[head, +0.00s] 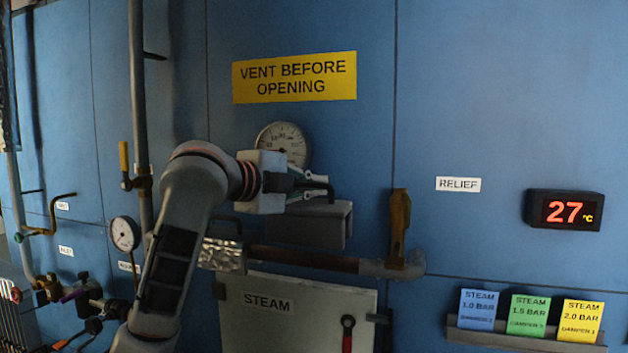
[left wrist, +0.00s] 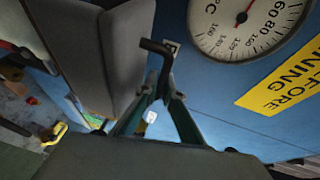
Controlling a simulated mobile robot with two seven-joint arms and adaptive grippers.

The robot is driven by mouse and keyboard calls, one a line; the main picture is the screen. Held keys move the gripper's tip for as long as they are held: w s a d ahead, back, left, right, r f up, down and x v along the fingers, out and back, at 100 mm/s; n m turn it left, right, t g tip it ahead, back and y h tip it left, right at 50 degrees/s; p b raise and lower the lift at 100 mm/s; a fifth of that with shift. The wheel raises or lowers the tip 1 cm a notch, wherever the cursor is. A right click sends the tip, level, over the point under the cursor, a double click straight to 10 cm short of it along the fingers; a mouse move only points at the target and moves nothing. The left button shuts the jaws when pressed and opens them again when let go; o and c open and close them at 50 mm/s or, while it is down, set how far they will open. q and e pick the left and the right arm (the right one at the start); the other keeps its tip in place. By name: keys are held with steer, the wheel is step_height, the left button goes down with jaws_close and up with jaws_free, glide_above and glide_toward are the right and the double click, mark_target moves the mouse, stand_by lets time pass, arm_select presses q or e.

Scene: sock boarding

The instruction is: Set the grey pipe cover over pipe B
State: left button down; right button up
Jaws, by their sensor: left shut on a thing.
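The grey pipe cover (head: 312,225) is a grey channel-shaped piece with a dark handle. My left gripper (head: 322,190) is shut on that handle and holds the cover close above a brown horizontal pipe (head: 300,259). The cover looks apart from the pipe, though the gap is hard to judge. No readable label shows which pipe is B. In the left wrist view the cover (left wrist: 95,50) fills the upper left, and the bent dark handle (left wrist: 158,48) rises between the fingers of my left gripper (left wrist: 160,95). My right gripper is not in view.
A dial gauge (head: 283,143) sits on the blue wall behind my gripper. A foil-wrapped section (head: 222,255) lies left. A STEAM panel (head: 300,310) is below. A card rack (head: 525,338) is lower right.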

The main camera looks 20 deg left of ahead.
arm_select(q)
steer(key=shift+f, duration=0.65)
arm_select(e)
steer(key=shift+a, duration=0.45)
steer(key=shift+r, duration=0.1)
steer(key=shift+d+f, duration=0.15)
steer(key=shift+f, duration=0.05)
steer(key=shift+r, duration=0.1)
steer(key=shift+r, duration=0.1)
arm_select(q)
steer(key=shift+p, duration=0.35)
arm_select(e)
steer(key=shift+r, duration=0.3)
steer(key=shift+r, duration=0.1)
arm_select(q)
steer(key=shift+p, duration=0.8)
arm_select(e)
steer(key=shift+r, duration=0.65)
